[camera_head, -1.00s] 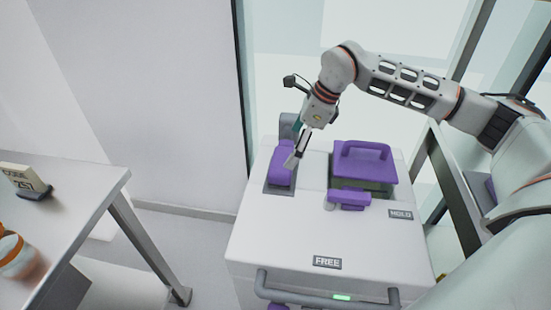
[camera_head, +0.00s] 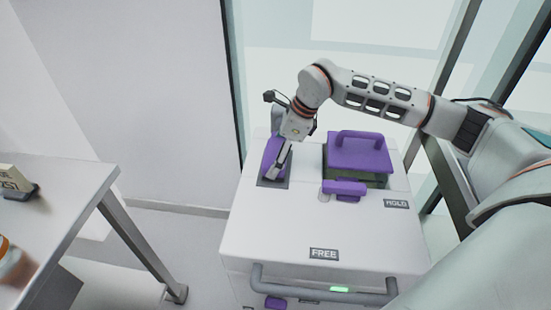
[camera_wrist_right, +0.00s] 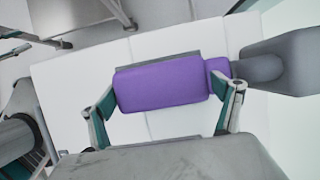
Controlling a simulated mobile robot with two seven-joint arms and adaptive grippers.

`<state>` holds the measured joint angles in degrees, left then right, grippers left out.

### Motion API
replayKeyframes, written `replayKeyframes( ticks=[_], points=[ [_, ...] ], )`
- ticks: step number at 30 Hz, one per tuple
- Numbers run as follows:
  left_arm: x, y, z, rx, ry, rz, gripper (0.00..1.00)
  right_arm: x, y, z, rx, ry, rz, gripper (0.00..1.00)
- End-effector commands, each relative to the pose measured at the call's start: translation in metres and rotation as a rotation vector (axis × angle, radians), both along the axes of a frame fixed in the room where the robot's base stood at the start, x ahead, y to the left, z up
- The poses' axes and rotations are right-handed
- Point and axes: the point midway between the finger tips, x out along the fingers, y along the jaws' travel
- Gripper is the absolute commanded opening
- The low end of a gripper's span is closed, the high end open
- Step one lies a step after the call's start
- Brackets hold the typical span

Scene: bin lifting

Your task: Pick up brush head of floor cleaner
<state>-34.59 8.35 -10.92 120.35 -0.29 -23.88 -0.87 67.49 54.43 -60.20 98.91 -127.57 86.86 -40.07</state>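The purple piece (camera_head: 268,153) at the left of the white cart's top appears to be the brush head. It sits in a dark recess, beside a grey cylindrical part. It also shows in the right wrist view as a purple block (camera_wrist_right: 165,84) with the grey part at its right. My right gripper (camera_head: 277,172) is over this piece in the head view and partly covers it. In the right wrist view my right gripper (camera_wrist_right: 165,105) is open, with one finger near each end of the block. Contact cannot be told. My left gripper is out of view.
The white cart (camera_head: 265,225) also carries a purple-lidded box (camera_head: 358,157) and a purple handle-like piece (camera_head: 345,188), both right of the gripper. A grey bar handle (camera_head: 310,287) crosses its front. A table (camera_head: 70,185) stands at left, with open floor between.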

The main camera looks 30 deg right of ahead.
Motion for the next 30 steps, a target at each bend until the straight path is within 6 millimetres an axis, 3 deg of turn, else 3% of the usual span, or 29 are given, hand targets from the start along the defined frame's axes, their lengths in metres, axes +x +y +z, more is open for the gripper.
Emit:
replayKeyframes(
  ticks=[11, 17, 23, 30],
  points=[
    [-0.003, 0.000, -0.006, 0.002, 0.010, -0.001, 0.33, 0.000, 0.000, 0.001, 0.000, 0.000, 0.000, 0.63],
    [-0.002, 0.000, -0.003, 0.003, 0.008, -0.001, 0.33, 0.001, 0.000, 0.017, 0.000, -0.005, 0.001, 0.63],
    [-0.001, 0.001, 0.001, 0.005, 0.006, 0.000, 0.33, 0.002, 0.000, 0.056, 0.000, -0.008, 0.000, 0.63],
    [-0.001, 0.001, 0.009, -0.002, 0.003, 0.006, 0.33, 0.001, 0.000, 0.121, 0.000, -0.010, 0.000, 0.63]
  ],
)
